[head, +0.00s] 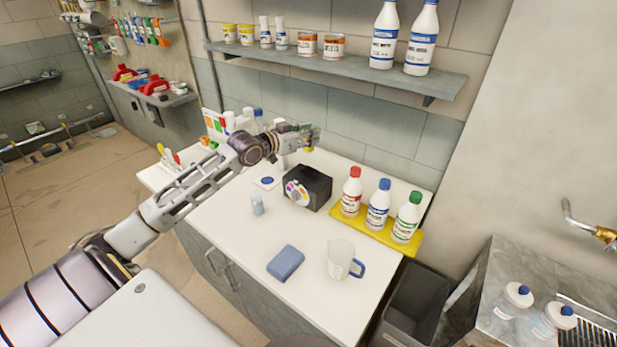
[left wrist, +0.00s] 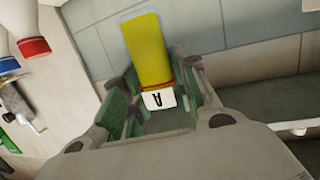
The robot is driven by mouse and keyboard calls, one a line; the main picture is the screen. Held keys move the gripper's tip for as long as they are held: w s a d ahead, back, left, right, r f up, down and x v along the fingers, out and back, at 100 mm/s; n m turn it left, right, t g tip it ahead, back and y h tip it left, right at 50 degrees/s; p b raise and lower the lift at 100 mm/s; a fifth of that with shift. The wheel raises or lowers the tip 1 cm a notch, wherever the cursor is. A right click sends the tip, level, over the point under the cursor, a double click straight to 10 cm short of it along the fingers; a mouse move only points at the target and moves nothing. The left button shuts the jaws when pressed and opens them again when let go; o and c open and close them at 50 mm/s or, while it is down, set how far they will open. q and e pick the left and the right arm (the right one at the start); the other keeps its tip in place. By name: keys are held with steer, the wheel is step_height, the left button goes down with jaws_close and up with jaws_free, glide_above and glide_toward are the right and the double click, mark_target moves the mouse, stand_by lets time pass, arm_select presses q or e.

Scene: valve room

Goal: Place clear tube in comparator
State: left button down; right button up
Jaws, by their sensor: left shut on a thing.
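The comparator (head: 307,188) is a black box with a coloured disc on its front, standing on the white counter. A small pale-blue, see-through tube (head: 257,205) stands upright on the counter, left of and nearer than the comparator. My left gripper (head: 308,140) is above the back of the counter, behind and higher than the comparator. In the left wrist view it is shut on a yellow tube (left wrist: 154,50) with a white end marked A; the tube sits between the green finger pads. My right gripper is not in view.
Three capped bottles stand on a yellow tray (head: 400,238) right of the comparator. A blue sponge (head: 286,262) and a clear mug (head: 340,260) are near the front. A wall shelf (head: 350,72) with bottles is above. Bare counter (head: 225,225) lies around the tube.

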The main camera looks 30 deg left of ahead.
mark_target(304, 149)
arm_select(q)
steer(key=shift+f, duration=2.5)
steer(key=shift+f+p, duration=0.35)
steer(key=shift+f, duration=2.15)
steer(key=shift+f, duration=0.15)
steer(key=c, duration=1.1)
jaws_free()
steer(key=shift+r, duration=0.2)
